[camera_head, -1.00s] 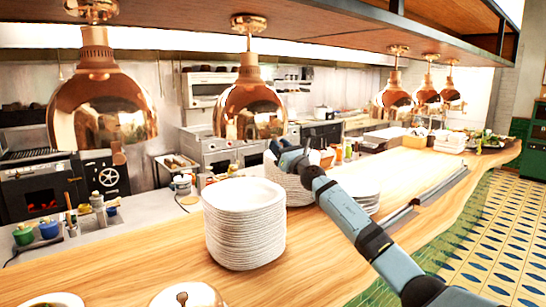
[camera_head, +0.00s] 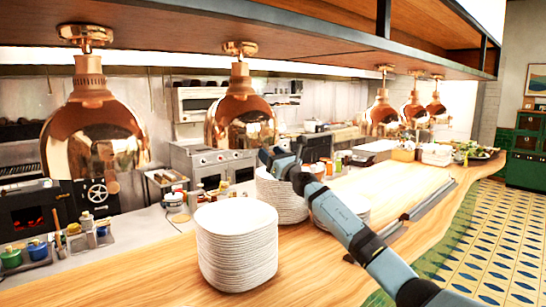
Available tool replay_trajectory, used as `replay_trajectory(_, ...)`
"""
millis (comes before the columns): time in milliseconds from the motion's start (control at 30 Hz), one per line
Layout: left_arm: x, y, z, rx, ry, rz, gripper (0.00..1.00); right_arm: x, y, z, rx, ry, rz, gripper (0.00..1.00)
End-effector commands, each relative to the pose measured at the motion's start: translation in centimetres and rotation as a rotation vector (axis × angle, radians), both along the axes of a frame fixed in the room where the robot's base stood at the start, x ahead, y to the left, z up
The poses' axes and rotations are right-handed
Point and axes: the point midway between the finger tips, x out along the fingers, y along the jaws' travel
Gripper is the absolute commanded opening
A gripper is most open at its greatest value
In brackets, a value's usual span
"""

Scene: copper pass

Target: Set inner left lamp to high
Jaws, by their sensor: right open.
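Several copper dome lamps hang in a row under the wooden overhead shelf. The nearest lamp (camera_head: 95,135) is at the left, and a second copper lamp (camera_head: 240,120) hangs to its right. Which one is the inner left lamp is not marked. No control shows clearly on either. My right arm reaches in from the lower right. Its gripper (camera_head: 268,156) is open, just below and right of the second lamp's dome in the picture, in front of a plate stack. It looks apart from the lamp, but depth is hard to judge. My left gripper is out of view.
A tall stack of white plates (camera_head: 237,250) stands on the wooden counter (camera_head: 330,255). More plate stacks (camera_head: 282,205) stand behind my right arm. Three farther lamps (camera_head: 381,115) hang at right. The overhead shelf (camera_head: 300,45) limits room above.

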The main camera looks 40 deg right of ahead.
Motion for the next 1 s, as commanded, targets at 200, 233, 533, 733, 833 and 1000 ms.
replay_trajectory(200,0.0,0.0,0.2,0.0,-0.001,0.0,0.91,-1.7,-0.2,-0.9,-0.005,0.003,-0.002,0.54)
replay_trajectory(233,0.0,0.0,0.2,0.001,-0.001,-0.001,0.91,-2.2,-0.2,-1.0,-0.006,0.004,-0.001,0.54)
replay_trajectory(533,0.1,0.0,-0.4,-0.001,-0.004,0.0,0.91,-8.4,-0.7,-3.9,-0.004,0.004,0.001,0.54)
replay_trajectory(733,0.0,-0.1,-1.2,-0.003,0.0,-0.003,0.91,-11.3,-0.9,-5.0,-0.002,0.001,-0.001,0.54)
replay_trajectory(833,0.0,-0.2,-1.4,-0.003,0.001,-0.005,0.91,-12.1,-1.0,-5.2,-0.002,0.0,0.0,0.54)
replay_trajectory(1000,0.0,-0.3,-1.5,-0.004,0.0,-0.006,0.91,-12.7,-1.0,-5.2,0.0,-0.001,0.0,0.54)
